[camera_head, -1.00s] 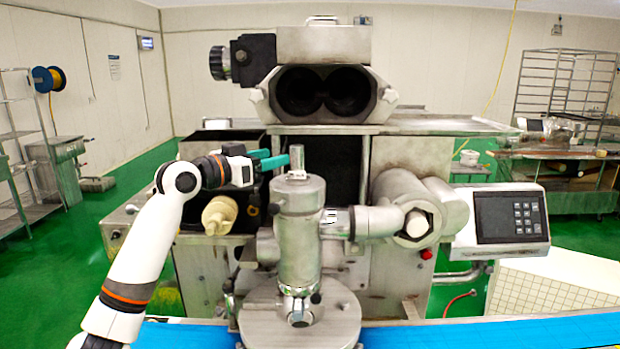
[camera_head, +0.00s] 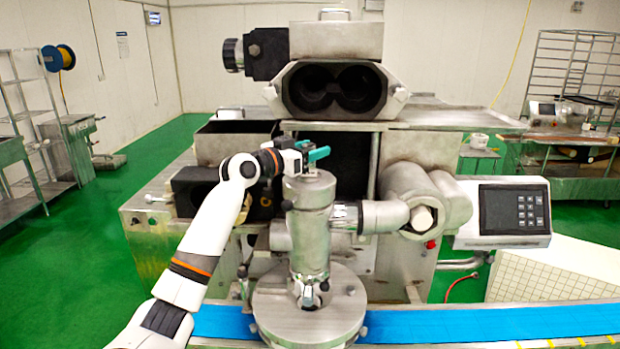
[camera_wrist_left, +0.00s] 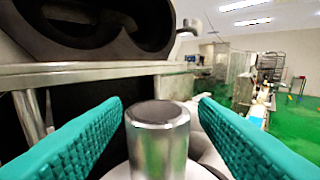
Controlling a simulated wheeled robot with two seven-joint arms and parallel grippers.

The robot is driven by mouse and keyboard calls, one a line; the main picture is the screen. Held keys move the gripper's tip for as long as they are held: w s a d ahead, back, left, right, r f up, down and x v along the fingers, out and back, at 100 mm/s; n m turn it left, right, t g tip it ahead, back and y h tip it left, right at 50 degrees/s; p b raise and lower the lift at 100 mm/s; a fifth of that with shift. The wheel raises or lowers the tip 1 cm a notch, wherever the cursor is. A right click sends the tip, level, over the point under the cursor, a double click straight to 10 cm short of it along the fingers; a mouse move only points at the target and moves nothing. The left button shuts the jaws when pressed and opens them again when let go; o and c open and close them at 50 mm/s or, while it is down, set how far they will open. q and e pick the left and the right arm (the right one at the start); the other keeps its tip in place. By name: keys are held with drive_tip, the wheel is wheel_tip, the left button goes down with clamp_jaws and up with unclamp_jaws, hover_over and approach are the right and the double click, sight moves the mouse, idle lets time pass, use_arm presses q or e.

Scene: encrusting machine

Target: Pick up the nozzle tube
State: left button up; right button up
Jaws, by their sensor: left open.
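The nozzle tube (camera_wrist_left: 158,140) is a short upright metal cylinder with a flat grey top. In the left wrist view it stands between my left gripper's two teal fingers (camera_wrist_left: 160,122), with a gap visible on each side. In the head view my left gripper (camera_head: 314,153) is at the top of the machine's upright metal cylinder (camera_head: 311,225), and it mostly hides the tube there. The left gripper is open, with a finger on either side of the tube. My right gripper is not in view.
The twin-bore metal head (camera_head: 334,88) of the machine is behind and above my gripper. A side pipe (camera_head: 384,216) runs right from the upright cylinder. A keypad panel (camera_head: 512,211) is at the right. A blue conveyor belt (camera_head: 460,325) crosses the front.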

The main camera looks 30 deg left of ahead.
use_arm(q)
drive_tip(key=shift+s+a, duration=0.1)
drive_tip(key=shift+s, duration=0.05)
drive_tip(key=c, duration=0.7)
clamp_jaws()
